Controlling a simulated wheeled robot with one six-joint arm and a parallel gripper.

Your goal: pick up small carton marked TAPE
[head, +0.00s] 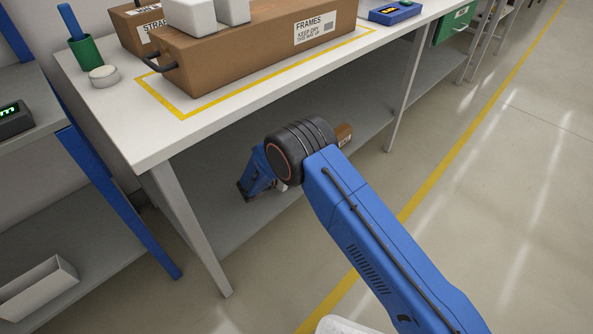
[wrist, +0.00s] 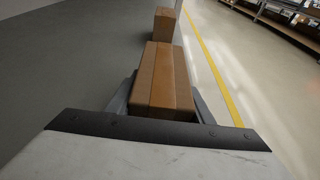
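A plain brown carton (wrist: 163,80) with a lighter strip along its top lies between the two fingers of my gripper (wrist: 160,100) in the wrist view. The fingers flank it closely, but whether they press on it is unclear. No TAPE marking is readable on it. A second brown carton (wrist: 165,23) stands beyond it. In the head view a small labelled carton (head: 344,134) shows on the lower shelf, partly behind my arm; its print is too small to read. My gripper (head: 250,187) is low over that shelf, partly hidden by my wrist.
The white worktop (head: 150,130) lies above the shelf (head: 290,210), with table legs (head: 190,225) at its front. A large FRAMES carton (head: 250,50), a green cup (head: 85,50) and a white roll (head: 104,76) are on top. Open floor lies to the right.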

